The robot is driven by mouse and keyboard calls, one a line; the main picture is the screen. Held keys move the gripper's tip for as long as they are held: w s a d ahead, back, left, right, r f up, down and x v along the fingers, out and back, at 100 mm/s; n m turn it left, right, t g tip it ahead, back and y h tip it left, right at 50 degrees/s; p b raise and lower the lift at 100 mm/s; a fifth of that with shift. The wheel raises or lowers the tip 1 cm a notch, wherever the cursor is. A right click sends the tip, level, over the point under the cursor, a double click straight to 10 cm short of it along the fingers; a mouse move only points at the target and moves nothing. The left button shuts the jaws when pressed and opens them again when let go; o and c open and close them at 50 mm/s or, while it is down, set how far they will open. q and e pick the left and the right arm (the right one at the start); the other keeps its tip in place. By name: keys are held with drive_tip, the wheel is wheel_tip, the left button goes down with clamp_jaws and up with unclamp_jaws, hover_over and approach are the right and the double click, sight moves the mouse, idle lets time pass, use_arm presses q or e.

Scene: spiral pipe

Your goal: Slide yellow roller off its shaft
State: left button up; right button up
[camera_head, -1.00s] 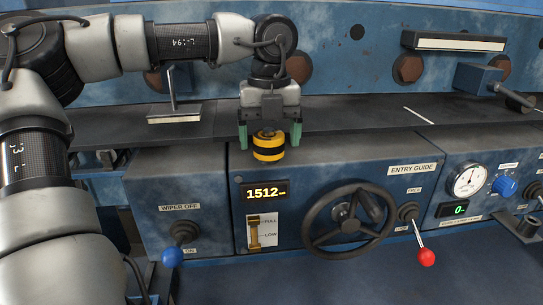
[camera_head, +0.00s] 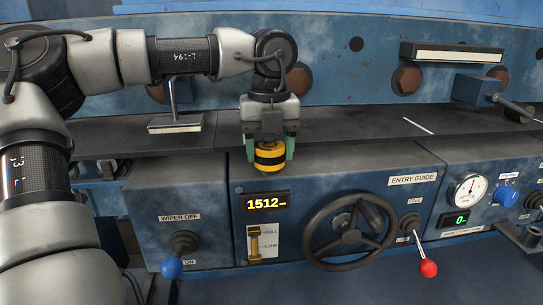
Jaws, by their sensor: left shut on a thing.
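The yellow roller (camera_head: 270,158), with black bands, is in the head view, just left of centre, above the amber number display. My left gripper (camera_head: 270,149) points down over it, with a green-padded finger on each side, and is shut on the roller. The roller is upright. Its shaft cannot be made out, so I cannot tell whether the roller still sits on it. My right gripper is not in view.
A blue machine panel carries a black handwheel (camera_head: 348,230), a red-knobbed lever (camera_head: 428,268), a blue-knobbed lever (camera_head: 172,267) and a gauge (camera_head: 469,189). A dark shelf (camera_head: 360,130) runs behind the gripper. A short bracket (camera_head: 176,124) stands left of the gripper.

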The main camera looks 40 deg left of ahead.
use_arm(q)
drive_tip(key=shift+r+p, duration=1.75)
drive_tip(key=shift+r, duration=2.3)
drive_tip(key=shift+f, duration=0.1)
